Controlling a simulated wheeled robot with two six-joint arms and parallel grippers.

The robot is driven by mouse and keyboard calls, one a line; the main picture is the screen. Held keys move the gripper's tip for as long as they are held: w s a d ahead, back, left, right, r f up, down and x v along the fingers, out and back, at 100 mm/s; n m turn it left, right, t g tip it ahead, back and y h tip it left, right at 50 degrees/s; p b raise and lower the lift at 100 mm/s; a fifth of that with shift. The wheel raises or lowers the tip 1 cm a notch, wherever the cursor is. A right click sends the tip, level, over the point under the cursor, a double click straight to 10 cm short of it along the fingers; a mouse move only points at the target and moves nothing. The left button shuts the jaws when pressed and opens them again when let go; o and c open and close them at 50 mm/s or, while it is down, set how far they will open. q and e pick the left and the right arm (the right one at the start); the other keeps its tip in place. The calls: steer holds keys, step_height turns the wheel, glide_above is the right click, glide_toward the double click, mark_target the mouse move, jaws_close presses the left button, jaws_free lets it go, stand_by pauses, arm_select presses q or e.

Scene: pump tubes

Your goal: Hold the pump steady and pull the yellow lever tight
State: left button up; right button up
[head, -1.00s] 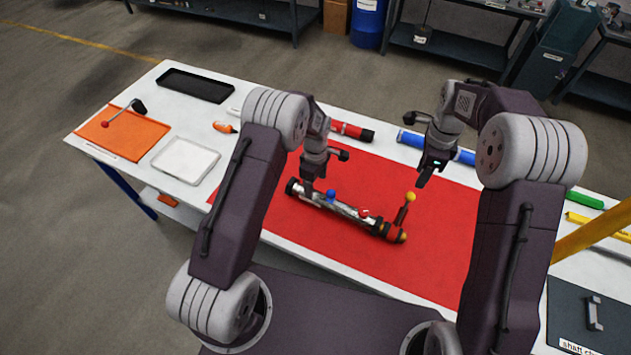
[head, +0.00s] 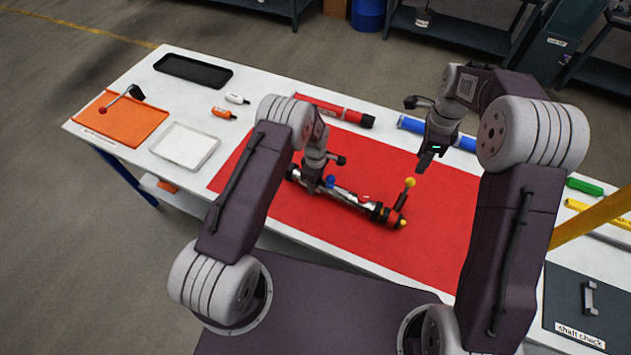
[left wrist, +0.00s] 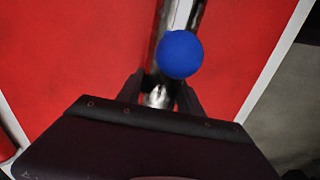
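The pump, a silver tube (head: 346,195) with dark ends, lies slantwise on the red mat (head: 250,190). A blue knob (head: 330,182) stands on it and shows large in the left wrist view (left wrist: 179,54). At its right end a lever with a yellow knob (head: 410,182) sticks up. My left gripper (head: 311,188) is down at the pump's left part, left of the blue knob. Its fingers (left wrist: 163,90) lie on both sides of the tube; whether they press on it is unclear. My right gripper (head: 424,163) hangs above the mat near the yellow knob, apart from it; its finger gap is unclear.
A red tube (head: 336,110) and a blue tube (head: 411,125) lie along the mat's far edge. A white tray (head: 185,146), a black tray (head: 193,71) and an orange mat (head: 130,122) are on the left. The mat in front of the pump is clear.

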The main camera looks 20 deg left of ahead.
arm_select(q)
jaws_close()
arm_select(e)
jaws_close()
steer(key=s+f+n+g+y, duration=0.3)
steer(key=s+f+n+y, duration=0.2)
steer(key=s+f+y, duration=0.3)
steer(key=w+d+f+n+t+y, duration=0.1)
steer(key=w+d+f+t+y, duration=0.1)
steer(key=d+t, duration=0.4)
steer(key=w+d+f+n+t+y, duration=0.1)
steer(key=w+d+f+t+y, duration=0.1)
steer(key=d+t, duration=0.4)
steer(key=w+t, duration=0.1)
steer(key=t, duration=0.1)
steer(key=shift+w+f+n+t, duration=0.15)
steer(key=shift+w+n+t, duration=0.15)
